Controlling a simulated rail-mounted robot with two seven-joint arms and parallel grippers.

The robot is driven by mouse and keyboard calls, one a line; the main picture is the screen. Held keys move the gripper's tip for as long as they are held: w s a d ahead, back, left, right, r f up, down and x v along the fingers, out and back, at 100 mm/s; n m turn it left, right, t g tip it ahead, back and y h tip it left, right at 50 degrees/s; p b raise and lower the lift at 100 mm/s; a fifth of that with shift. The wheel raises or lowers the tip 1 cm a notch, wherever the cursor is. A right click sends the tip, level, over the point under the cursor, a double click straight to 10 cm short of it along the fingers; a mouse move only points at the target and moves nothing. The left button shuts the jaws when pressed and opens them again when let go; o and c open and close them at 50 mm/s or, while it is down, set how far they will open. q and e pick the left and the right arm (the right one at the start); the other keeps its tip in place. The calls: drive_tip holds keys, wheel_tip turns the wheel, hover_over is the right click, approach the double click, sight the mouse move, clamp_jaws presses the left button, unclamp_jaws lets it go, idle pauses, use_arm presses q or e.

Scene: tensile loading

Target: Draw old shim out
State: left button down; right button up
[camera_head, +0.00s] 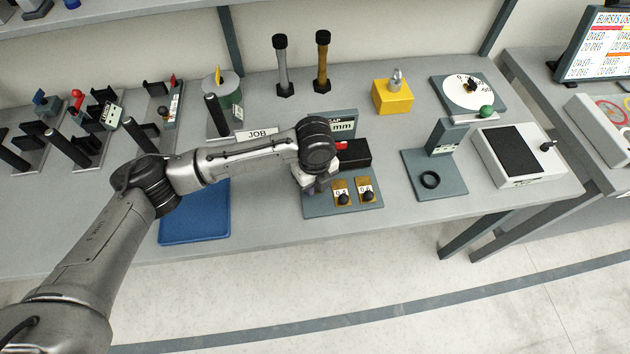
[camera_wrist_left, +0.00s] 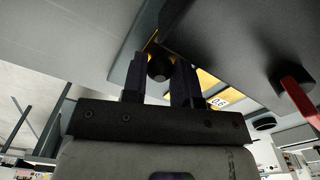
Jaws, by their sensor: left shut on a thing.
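My left gripper (camera_head: 318,184) is over the left part of the grey gap-gauge plate (camera_head: 318,209); my own wrist hides much of it in the head view. In the left wrist view its two dark fingers (camera_wrist_left: 160,75) are shut on a round black knob (camera_wrist_left: 159,66). A thin yellow edge (camera_wrist_left: 151,41) shows just beyond the knob, apparently the old shim, mostly hidden. Two brass shims with black knobs, the left one (camera_head: 342,192) and the right one (camera_head: 366,190), lie side by side on the plate. My right gripper is not in view.
A black block (camera_head: 354,153) with a red part stands behind the shims, by a display marked mm (camera_head: 344,126). A blue mat (camera_head: 196,212) lies to the left. The bench front edge is close.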

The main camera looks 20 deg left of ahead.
sight(318, 207)
use_arm(q)
drive_tip(key=shift+s+d+r+p, duration=0.15)
drive_tip(key=shift+s+p, duration=0.1)
drive_tip(key=shift+p, duration=0.2)
drive_tip(key=s+d+p, duration=0.1)
drive_tip(key=p, duration=0.1)
drive_tip(key=s+d+p, duration=0.1)
drive_tip(key=s, duration=0.1)
drive_tip(key=shift+s+r+p, duration=0.1)
drive_tip(key=shift+s+p, duration=0.15)
drive_tip(key=shift+p, duration=0.1)
drive_tip(key=shift+s+d, duration=0.1)
drive_tip(key=shift+d, duration=0.1)
drive_tip(key=c, duration=1.3)
unclamp_jaws()
drive_tip(key=shift+c, duration=0.2)
drive_tip(key=o, duration=0.4)
drive_tip(key=shift+s+f, duration=0.1)
drive_tip(key=shift+f, duration=0.15)
drive_tip(key=shift+o, duration=0.2)
drive_tip(key=shift+a, duration=0.1)
drive_tip(key=shift+r, duration=0.1)
